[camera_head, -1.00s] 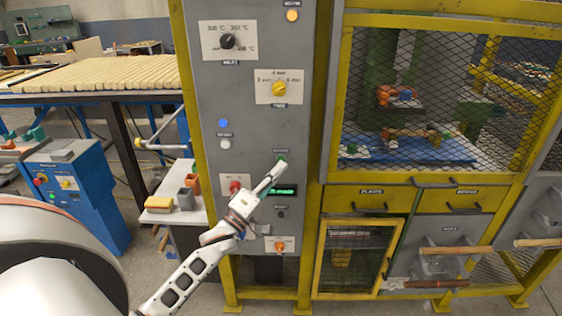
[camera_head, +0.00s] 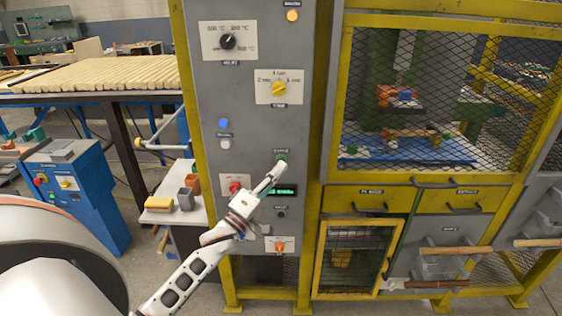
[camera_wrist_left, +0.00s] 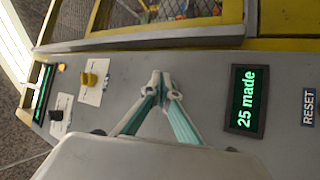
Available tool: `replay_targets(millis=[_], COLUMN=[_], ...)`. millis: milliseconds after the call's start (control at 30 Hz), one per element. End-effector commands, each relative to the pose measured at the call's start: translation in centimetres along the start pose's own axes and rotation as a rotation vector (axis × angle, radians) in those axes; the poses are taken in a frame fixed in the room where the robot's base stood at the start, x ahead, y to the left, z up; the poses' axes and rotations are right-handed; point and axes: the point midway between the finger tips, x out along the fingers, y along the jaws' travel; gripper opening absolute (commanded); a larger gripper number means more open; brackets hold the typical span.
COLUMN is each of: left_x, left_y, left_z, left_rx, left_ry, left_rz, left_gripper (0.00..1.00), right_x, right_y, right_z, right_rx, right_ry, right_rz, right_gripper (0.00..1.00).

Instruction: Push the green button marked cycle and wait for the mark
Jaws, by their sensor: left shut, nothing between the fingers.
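The green button (camera_head: 282,157) sits on the grey control panel (camera_head: 245,125), under a small label too blurred to read. My left gripper (camera_head: 279,166) is shut and empty, its tips at the lower edge of this button; I cannot tell whether they press it. In the left wrist view the closed fingers (camera_wrist_left: 160,82) point at the panel, and the button is hidden there. The lit green display (camera_head: 283,191) is right below the fingers; in the left wrist view it (camera_wrist_left: 246,100) reads "25 made". My right gripper is not in view.
A black knob (camera_head: 227,42), a yellow knob (camera_head: 279,88), a blue button (camera_head: 223,122), a white button (camera_head: 225,143) and a red button (camera_head: 235,187) share the panel. A mesh-fronted yellow enclosure (camera_head: 337,100) stands to the right. A slatted wooden conveyor (camera_head: 95,75) is on the left.

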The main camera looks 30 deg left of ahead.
Motion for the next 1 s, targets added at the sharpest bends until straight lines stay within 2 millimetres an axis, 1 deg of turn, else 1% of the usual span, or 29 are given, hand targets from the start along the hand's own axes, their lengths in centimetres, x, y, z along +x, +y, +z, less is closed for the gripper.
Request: replay_targets(millis=[433,1000], left_x=[0.64,0.74], left_y=[-0.33,-0.51], left_z=[-0.43,-0.52], left_rx=[0.000,0.000], left_ry=[0.000,0.000], left_rz=[0.000,0.000], left_gripper=[0.00,0.00], right_x=[-0.22,-0.24], right_y=[-0.02,-0.02], right_z=[-0.07,-0.22], right_rx=[0.000,0.000], right_ry=[-0.005,-0.003], right_rz=[-0.001,-0.001], right_gripper=[0.40,0.40])
